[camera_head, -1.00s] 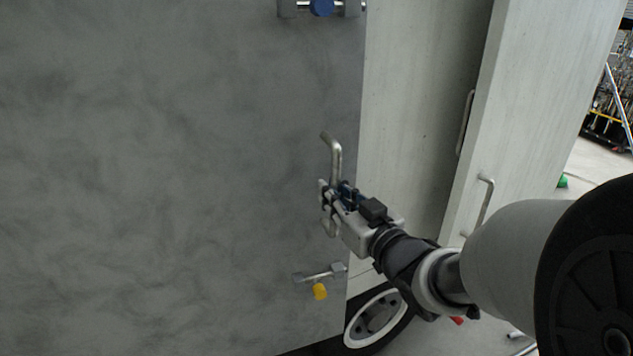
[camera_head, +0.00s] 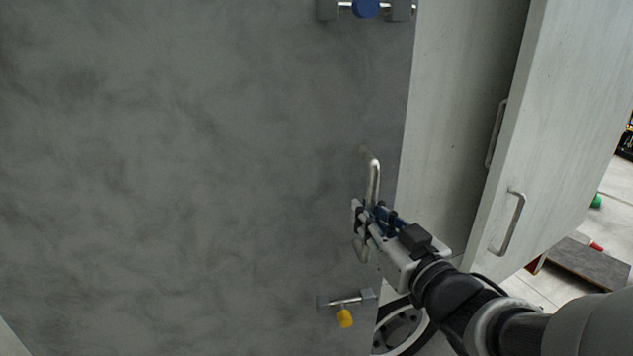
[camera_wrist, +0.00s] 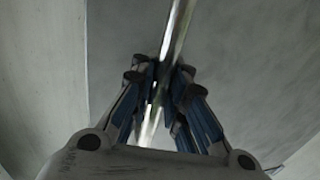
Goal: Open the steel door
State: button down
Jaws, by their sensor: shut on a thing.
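The steel door (camera_head: 200,170) is a large mottled grey panel filling the left and middle of the head view. Its silver bar handle (camera_head: 374,178) stands upright near the door's right edge. My gripper (camera_head: 366,217) is shut on the lower part of this handle. In the wrist view, the handle (camera_wrist: 178,35) runs down between the fingers of my gripper (camera_wrist: 158,85), which close around it from both sides. The fingers hide part of the bar. A bolt with a blue knob (camera_head: 365,8) is above the handle, and one with a yellow knob (camera_head: 345,318) is below it.
A pale panel (camera_head: 575,110) with its own bar handle (camera_head: 512,222) stands to the right. A wheel (camera_head: 400,326) shows below the door's right edge. A dark flat board (camera_head: 590,262) lies on the floor at the right. My arm fills the lower right.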

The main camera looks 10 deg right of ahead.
jog(key=shift+s+b, duration=1.75)
jog(key=shift+b, duration=0.15)
